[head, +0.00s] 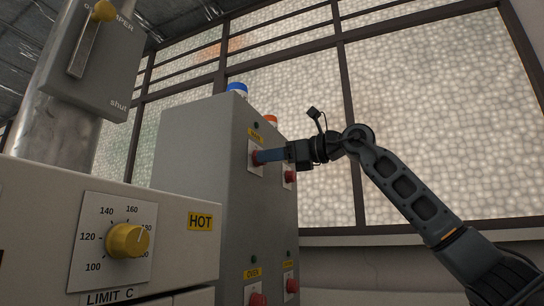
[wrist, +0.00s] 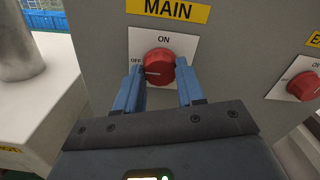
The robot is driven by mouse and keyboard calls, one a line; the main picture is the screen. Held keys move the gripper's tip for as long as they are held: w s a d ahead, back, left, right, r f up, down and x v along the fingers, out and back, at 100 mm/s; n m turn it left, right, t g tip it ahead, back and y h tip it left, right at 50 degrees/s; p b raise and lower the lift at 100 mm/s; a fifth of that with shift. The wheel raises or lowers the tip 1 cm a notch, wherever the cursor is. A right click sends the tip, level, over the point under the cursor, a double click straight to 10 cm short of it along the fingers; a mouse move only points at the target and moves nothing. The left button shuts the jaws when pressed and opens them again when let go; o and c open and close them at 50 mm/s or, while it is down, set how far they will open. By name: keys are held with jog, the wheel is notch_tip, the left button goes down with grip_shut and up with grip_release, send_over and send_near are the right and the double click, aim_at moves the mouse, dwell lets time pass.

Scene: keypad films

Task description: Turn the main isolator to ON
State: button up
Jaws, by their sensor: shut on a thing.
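The main isolator is a red rotary knob (wrist: 160,62) on a white plate (wrist: 190,44) under a yellow MAIN label (wrist: 167,9). The plate reads ON at the top and OFF at the left. The knob's pale mark points left, toward OFF. My gripper (wrist: 159,68) is shut on the knob, with a blue finger on each side of it. In the head view my gripper (head: 262,156) reaches the cabinet from the right, and its fingers hide most of the knob.
The grey cabinet (head: 195,160) carries other red knobs, one close to the right (wrist: 303,86) and a lower one (head: 257,299). A box with a yellow dial (head: 127,241) stands at the front left. A damper lever (head: 80,50) is above it.

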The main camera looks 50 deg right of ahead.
jog(key=shift+c, duration=1.3)
jog(key=shift+m, duration=0.3)
jog(key=shift+d+f+m+b, duration=0.1)
jog(key=shift+m+b, duration=2.1)
jog(key=shift+m, duration=2.15)
jog(key=shift+d+f+m+b, duration=0.1)
jog(key=shift+m+b, duration=2.05)
jog(key=shift+m, duration=2.2)
jog(key=shift+r, duration=0.1)
